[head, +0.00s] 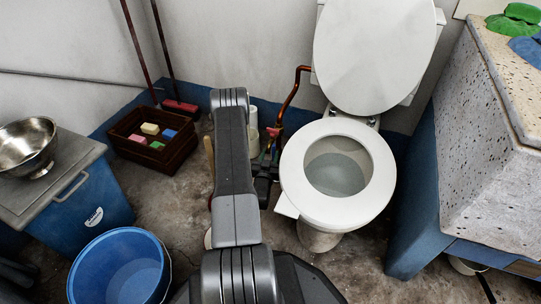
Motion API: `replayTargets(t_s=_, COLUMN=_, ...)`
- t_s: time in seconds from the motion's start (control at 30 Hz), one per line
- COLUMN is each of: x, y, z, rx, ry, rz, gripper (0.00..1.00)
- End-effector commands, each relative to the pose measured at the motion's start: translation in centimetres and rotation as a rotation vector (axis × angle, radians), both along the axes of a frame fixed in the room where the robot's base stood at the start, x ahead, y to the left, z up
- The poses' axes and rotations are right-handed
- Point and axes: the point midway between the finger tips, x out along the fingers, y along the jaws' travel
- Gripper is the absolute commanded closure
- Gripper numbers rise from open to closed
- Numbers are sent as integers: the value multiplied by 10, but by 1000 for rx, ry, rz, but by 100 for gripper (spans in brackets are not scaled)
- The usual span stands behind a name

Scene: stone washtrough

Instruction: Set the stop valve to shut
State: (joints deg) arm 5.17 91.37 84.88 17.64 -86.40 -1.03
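A copper pipe (289,97) comes out of the wall and runs down just left of the toilet. A small red part (272,132), which looks like the stop valve's handle, sits low on this pipework. It is too small to tell how the handle is set. My arm reaches forward from the bottom of the head view and bends down. My dark gripper (266,168) seems to be low, just below the red part and left of the toilet bowl. Its fingers are small and partly hidden, so I cannot tell whether they touch the valve or are open.
The white toilet (372,208) has its lid raised, close on the right. A terrazzo trough (492,150) stands further right. On the left are a blue bucket (120,268), a blue bin (92,205) bearing a metal bowl (27,143), and a dark crate (165,165) with colored blocks.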

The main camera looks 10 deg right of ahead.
Motion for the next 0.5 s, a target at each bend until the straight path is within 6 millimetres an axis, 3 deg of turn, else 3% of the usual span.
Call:
replayTargets(t_s=0.2, x=19, y=-9, z=-1, rx=2, ry=-1, rz=-1, gripper=63)
replayTargets(t_s=0.5, x=21, y=-10, z=0, rx=4, ry=1, rz=0, gripper=63)
